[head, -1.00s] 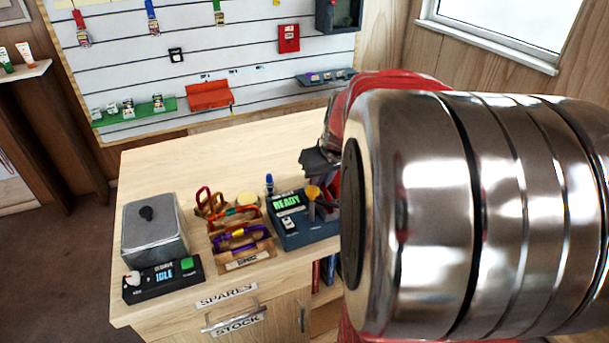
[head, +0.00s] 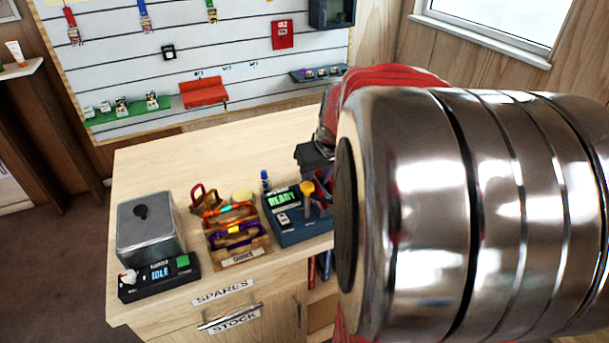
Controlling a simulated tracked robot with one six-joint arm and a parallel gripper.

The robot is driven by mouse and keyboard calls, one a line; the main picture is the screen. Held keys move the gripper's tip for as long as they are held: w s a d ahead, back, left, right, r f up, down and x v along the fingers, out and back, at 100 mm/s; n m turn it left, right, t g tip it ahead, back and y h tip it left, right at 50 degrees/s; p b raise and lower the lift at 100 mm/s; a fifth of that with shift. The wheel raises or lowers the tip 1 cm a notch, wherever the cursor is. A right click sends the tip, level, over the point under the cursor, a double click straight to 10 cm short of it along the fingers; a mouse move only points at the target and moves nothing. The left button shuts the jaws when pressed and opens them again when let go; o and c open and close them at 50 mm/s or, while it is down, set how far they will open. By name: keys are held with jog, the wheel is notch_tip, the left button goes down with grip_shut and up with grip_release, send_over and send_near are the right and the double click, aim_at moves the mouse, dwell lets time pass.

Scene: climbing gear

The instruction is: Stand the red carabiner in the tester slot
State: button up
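The tester (head: 298,229) is a dark blue box with a green READY screen and a yellow-orange knob (head: 307,187) at its right. Its slot cannot be made out; my arm covers its right end. A wooden rack (head: 240,256) left of it holds several carabiners: a dark red one (head: 204,198) standing at the back left, an orange-red one (head: 230,210) and a purple one (head: 235,235). I cannot tell for sure which counts as the red one. My gripper (head: 314,156) shows only as dark parts above the tester's right end; its fingertips and anything in them are hidden.
A grey lidded box (head: 150,228) stands on the bench's left, behind a dark control panel (head: 160,280) reading IDLE. A blue-capped bottle (head: 265,180) stands behind the tester. The bench top (head: 220,150) behind these is clear. A white slatted wall holds shelves.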

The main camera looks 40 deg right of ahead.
jog(key=v, duration=1.3)
jog(key=shift+a+f, duration=0.15)
jog(key=s+a+f+n, duration=0.1)
jog(key=s+a+f, duration=0.2)
jog(key=a, duration=1)
jog(key=s+a+f+n+t+y, duration=0.1)
jog(key=a+f, duration=0.3)
jog(key=a, duration=0.9)
jog(key=shift+s+n, duration=0.6)
jog(key=shift+s, duration=0.3)
jog(key=shift+a, duration=0.1)
